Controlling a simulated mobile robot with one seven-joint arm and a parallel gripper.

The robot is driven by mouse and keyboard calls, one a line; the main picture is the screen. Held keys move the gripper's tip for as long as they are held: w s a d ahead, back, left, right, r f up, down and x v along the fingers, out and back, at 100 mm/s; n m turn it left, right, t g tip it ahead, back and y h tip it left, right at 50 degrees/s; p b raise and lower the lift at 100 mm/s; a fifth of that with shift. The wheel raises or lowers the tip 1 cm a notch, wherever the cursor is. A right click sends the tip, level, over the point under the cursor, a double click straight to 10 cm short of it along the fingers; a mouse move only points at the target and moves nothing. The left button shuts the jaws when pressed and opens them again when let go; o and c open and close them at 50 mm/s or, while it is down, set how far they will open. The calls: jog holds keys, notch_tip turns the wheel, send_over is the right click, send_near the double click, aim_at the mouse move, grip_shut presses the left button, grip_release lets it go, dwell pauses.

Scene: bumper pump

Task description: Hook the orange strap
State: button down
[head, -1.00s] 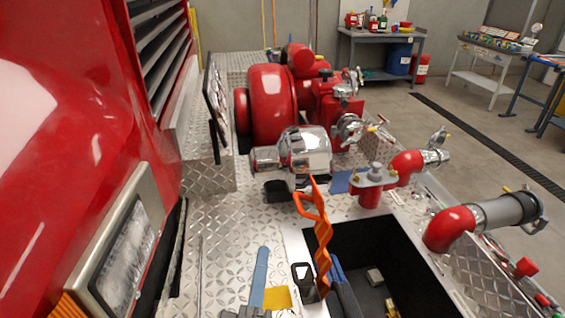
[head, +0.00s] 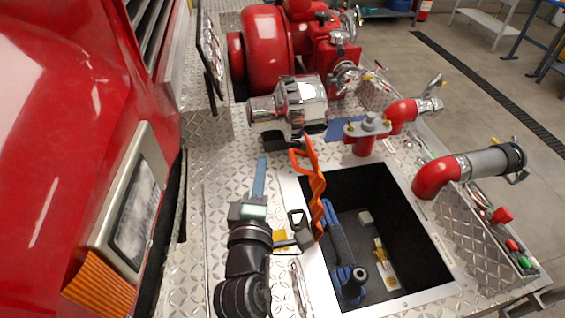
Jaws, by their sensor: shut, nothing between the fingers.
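The orange strap (head: 316,186) stands out as a twisted band with a loop at its upper end, at the left edge of the dark open compartment. My gripper (head: 261,162) is shut and empty. Its long blue fingers point away from me over the diamond plate, left of the strap and apart from it in the picture. My black wrist is behind it. No separate hook for the strap can be made out clearly.
The open compartment (head: 408,205) holds a black-and-blue tool (head: 341,248) and brass parts. A chrome pump fitting (head: 302,103) stands beyond the strap. Red pipes (head: 432,178) stand at the right, and red bodywork (head: 60,130) walls the left.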

jog(key=d+p, duration=0.1)
jog(key=d, duration=0.1)
jog(key=w+d+p, duration=0.1)
jog(key=d+p, duration=0.1)
jog(key=shift+w+f, duration=0.2)
dwell(0.3)
